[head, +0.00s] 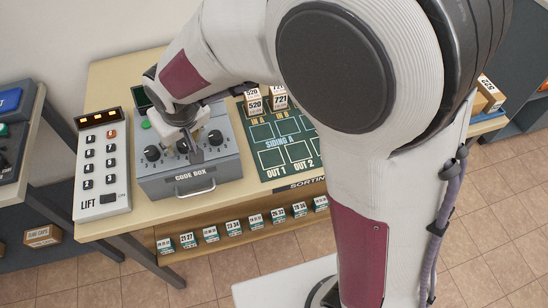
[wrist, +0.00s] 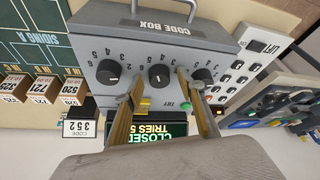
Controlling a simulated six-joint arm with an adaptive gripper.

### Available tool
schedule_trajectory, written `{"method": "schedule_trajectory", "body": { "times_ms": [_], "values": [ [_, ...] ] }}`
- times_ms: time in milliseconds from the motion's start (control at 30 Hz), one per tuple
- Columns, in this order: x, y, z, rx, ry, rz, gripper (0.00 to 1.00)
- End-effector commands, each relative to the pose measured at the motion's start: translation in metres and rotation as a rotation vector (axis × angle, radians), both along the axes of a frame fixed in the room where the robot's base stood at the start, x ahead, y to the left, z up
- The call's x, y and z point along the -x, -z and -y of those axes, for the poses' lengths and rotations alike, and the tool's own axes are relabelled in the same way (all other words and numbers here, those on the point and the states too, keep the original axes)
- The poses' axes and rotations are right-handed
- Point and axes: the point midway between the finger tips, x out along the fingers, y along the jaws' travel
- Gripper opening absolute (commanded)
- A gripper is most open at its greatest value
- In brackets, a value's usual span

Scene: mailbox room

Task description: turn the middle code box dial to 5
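The grey code box (head: 190,180) stands on the table in the head view and fills the upper middle of the wrist view (wrist: 150,35), upside down there. It has three black dials in a row. The middle dial (wrist: 159,77) shows between the fingertips of my gripper (wrist: 161,84), with a gap on each side. Its exact setting is too small to read surely. My gripper is open and empty over the box; in the head view (head: 184,146) it partly hides the middle dial. The outer dials (wrist: 108,72) and (head: 215,137) stand either side of it.
A display (wrist: 145,131) reads CLOSED and TRIES, partly hidden by a finger. A green button (wrist: 186,99) is close to one finger. A card (wrist: 80,128) reads CODE 352. The lift keypad (head: 102,165) stands left of the box, the siding board (head: 285,145) right.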

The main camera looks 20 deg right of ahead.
Motion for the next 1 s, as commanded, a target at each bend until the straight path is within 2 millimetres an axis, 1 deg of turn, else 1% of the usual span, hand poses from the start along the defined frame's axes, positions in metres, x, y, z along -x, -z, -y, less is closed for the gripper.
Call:
{"method": "schedule_trajectory", "body": {
  "times_ms": [1000],
  "values": [
    [0.0005,0.0003,-0.0019,0.001,0.256,-0.001,0.39]
  ]
}}
